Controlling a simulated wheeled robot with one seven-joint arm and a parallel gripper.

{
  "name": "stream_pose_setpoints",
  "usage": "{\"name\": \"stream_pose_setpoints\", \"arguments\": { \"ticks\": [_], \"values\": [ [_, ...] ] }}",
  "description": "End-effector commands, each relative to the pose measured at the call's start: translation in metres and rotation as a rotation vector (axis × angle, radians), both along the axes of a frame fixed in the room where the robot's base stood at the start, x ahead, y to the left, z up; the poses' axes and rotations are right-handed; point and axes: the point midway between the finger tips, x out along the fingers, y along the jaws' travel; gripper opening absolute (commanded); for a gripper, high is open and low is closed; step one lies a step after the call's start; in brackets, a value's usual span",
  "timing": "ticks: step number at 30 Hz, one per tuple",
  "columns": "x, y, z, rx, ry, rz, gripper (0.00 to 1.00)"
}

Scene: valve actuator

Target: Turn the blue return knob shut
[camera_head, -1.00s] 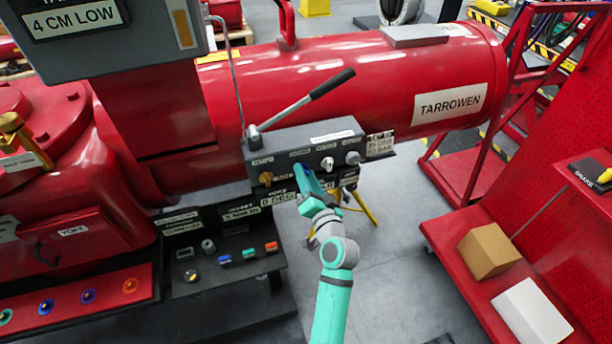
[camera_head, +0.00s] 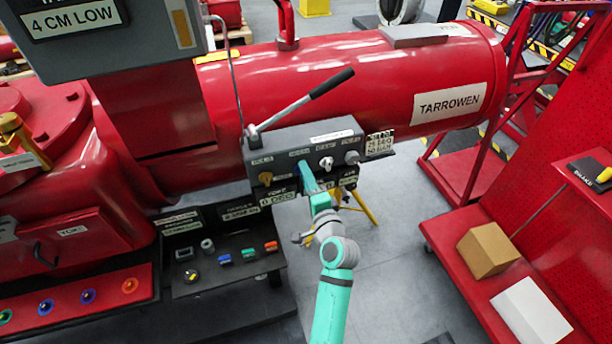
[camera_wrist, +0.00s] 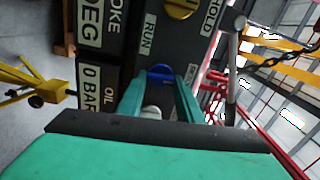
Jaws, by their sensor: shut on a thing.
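The blue return knob (camera_wrist: 164,70) shows in the wrist view as a blue rim on the dark panel, between my two teal fingers. My gripper (camera_wrist: 163,80) is shut on it, with a finger at each side. In the head view my gripper (camera_head: 305,170) reaches the front of the grey valve block (camera_head: 300,142) from below. There the knob is hidden behind my fingers. How far the knob is turned cannot be read clearly.
A yellow knob (camera_head: 265,178) sits left of my gripper, a white knob (camera_head: 327,163) close on its right, and a pale knob (camera_head: 352,158) further right. A hand lever (camera_head: 310,98) rises above the block. A black tray (camera_head: 225,265) lies below left.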

Motion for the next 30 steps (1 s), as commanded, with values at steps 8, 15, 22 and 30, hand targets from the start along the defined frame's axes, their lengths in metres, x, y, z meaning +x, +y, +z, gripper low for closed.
{"name": "stream_pose_setpoints", "arguments": {
  "ticks": [8,15,22,30],
  "values": [
    [0.0000,-0.0028,-0.0005,0.015,0.005,-0.005,0.10],
    [0.0000,-0.0029,-0.0006,0.014,0.005,-0.005,0.35],
    [0.0000,-0.0016,-0.0005,0.014,0.005,-0.003,0.52],
    [-0.0082,-0.0042,-0.0010,0.015,0.006,-0.003,0.52]
  ]
}}
